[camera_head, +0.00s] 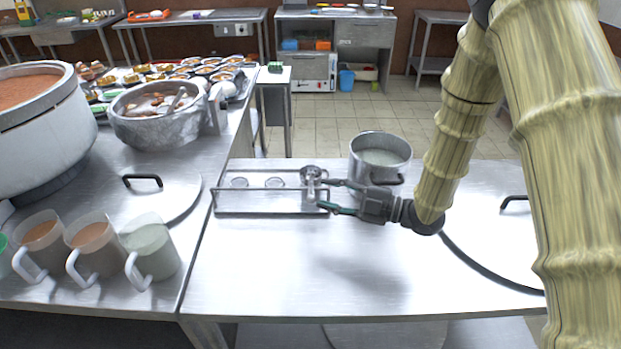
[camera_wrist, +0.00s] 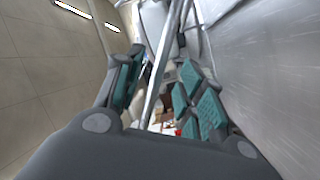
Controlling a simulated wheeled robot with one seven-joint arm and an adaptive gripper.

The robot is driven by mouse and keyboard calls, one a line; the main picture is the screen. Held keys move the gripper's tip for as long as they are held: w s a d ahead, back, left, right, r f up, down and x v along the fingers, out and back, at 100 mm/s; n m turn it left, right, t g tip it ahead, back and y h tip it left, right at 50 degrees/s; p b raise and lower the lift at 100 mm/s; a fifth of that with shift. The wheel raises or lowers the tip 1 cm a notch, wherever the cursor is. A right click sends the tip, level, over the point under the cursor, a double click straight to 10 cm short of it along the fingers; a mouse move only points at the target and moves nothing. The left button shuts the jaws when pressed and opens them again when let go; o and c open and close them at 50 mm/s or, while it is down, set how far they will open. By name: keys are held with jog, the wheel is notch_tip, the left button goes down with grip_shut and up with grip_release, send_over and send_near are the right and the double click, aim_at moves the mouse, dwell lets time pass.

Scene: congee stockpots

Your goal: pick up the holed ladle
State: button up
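My gripper (camera_head: 320,196) is at the right end of a low metal rack (camera_head: 262,213) on the steel table. A metal utensil (camera_head: 311,173) with a rounded top stands upright at that end, between my spread fingers. I cannot make out holes in it. In the wrist view, a thin metal handle (camera_wrist: 163,62) runs between the teal finger pads of my gripper (camera_wrist: 163,92), with visible gaps beside it. The fingers are open around the handle, not closed on it.
A metal pot (camera_head: 381,158) of pale liquid stands close behind my gripper. Jugs (camera_head: 94,250), a silver pot (camera_head: 155,125) and a large stockpot (camera_head: 45,125) crowd the left counter. The front middle of the table (camera_head: 300,275) is clear.

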aim_at(311, 187)
jog(key=x, duration=0.1)
jog(key=p+x, duration=0.1)
jog(key=x, duration=0.1)
jog(key=p+x, duration=0.1)
jog(key=x, duration=0.1)
jog(key=shift+s+a+r, duration=0.2)
jog(key=shift+s, duration=0.15)
grip_shut()
